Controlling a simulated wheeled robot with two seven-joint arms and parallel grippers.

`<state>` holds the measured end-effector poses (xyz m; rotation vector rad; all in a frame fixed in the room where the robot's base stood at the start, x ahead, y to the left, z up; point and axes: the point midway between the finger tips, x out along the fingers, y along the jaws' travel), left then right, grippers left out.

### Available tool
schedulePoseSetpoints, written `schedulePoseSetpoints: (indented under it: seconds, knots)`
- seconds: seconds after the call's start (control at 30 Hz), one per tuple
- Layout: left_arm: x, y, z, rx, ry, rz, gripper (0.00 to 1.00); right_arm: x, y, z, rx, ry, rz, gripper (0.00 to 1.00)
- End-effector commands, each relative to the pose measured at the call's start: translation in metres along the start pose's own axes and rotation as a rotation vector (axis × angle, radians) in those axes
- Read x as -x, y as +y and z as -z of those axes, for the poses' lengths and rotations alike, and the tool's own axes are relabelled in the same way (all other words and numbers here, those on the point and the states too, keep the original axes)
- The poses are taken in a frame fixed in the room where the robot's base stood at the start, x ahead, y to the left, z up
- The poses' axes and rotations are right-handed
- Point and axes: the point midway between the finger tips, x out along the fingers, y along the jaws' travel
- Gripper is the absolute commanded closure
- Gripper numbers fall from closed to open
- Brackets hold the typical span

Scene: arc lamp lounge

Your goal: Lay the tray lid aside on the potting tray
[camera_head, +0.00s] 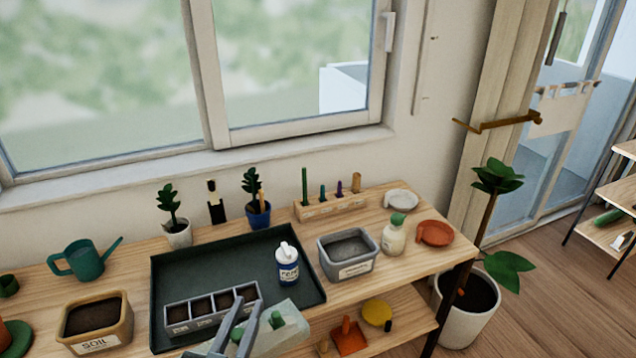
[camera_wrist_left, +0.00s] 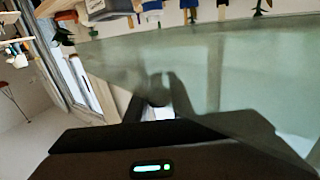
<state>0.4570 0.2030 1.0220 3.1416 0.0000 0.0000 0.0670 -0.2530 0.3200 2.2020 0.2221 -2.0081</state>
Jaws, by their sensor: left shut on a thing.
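The tray lid (camera_head: 294,327) is a pale, translucent panel at the front edge of the potting tray (camera_head: 215,262), to the right of the seed tray. My left gripper (camera_head: 246,316) is shut on the lid near its left side. In the left wrist view the lid (camera_wrist_left: 240,70) fills much of the picture, with the gripper's fingers (camera_wrist_left: 163,92) against it. The dark green potting tray lies on the bench; its middle is bare. The grey seed tray (camera_head: 189,325) sits in its front part, uncovered, with dark soil in its cells. My right gripper is not in view.
A white-and-blue bottle (camera_head: 288,265) stands in the potting tray's right part. A grey tub (camera_head: 348,270) stands right of the tray, a soil box (camera_head: 97,345) and watering can (camera_head: 86,262) left. Potted plants stand behind. A lower shelf (camera_head: 395,330) holds several small things.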

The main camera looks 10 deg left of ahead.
Motion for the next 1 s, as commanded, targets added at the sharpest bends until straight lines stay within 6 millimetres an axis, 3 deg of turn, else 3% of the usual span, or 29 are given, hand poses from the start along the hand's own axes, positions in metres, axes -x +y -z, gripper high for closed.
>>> schedulePoseSetpoints:
  seconds: [0.47, 1.0]
  knots:
    - [-0.007, 0.012, 0.004, -0.003, 0.004, -0.076, 1.0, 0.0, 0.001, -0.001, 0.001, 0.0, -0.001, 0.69]
    - [-0.034, 0.064, 0.016, -0.005, 0.004, -0.388, 1.0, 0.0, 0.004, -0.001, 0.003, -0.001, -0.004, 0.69]
